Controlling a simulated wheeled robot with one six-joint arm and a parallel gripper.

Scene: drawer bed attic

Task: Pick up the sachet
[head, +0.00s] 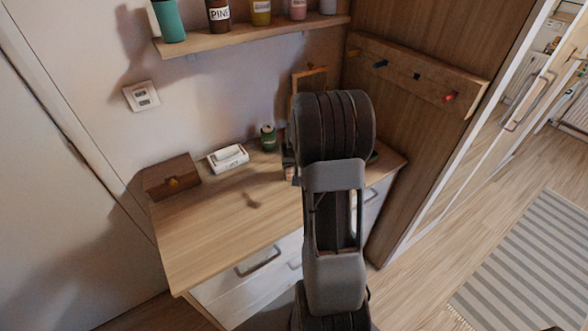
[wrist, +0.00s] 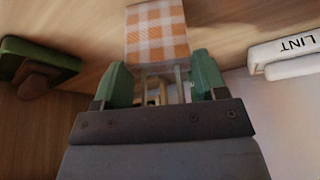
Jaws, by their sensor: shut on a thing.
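The sachet (wrist: 157,32), an orange and white checked pouch, shows at the top middle of the wrist view. My gripper (wrist: 160,75) has green fingers on either side of its near end and is shut on it. The wooden dresser top (wrist: 222,18) fills the background behind the sachet; I cannot tell whether they touch. In the head view my arm hides the sachet and most of the gripper, which is over the right part of the dresser top (head: 220,222).
A white LINT box (head: 228,158), a green can (head: 268,138) and a brown box (head: 171,178) stand along the dresser's back. A green and brown object (wrist: 38,62) lies left in the wrist view. A bottle shelf (head: 250,36) and peg rail (head: 418,74) are above. The dresser's front left is clear.

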